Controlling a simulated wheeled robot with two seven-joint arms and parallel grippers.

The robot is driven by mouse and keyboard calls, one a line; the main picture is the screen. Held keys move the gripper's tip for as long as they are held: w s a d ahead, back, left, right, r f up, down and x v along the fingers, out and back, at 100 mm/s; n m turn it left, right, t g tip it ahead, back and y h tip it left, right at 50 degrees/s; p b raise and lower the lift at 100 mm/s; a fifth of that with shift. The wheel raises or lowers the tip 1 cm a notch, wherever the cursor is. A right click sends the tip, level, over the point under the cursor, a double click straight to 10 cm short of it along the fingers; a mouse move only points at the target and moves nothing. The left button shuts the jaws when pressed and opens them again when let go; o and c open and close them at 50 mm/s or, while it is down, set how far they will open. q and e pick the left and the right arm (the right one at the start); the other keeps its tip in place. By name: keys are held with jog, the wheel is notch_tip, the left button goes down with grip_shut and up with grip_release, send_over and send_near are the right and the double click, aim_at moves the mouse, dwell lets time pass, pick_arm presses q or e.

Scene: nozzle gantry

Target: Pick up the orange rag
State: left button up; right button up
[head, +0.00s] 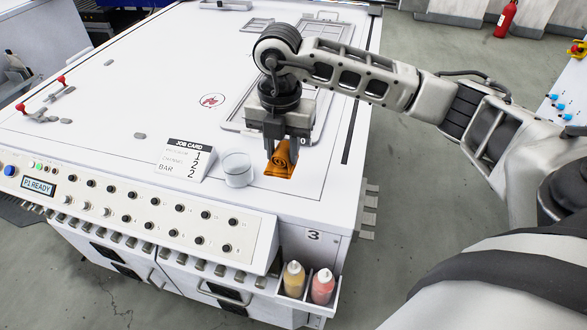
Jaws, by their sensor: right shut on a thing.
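The orange rag (279,170) with dark markings lies at the front right part of the white machine top (120,75). My right gripper (281,150) points down over it and is shut on its upper part. The rag is pinched up between the fingers, and its lower part spreads towards the front edge. I cannot tell whether it still touches the surface. My left gripper is not in view.
A clear round cup (237,170) stands just left of the rag. A job card (187,158) stands further left. A framed tray (318,105) lies behind the gripper. Two bottles (294,279) sit in a holder below the front edge. The middle of the top is mostly clear.

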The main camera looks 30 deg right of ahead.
jog(key=w+a+r+b, duration=0.2)
jog(key=w+a+r, duration=0.4)
jog(key=w, duration=0.4)
jog(key=shift+r, duration=0.55)
jog(key=shift+a, duration=0.1)
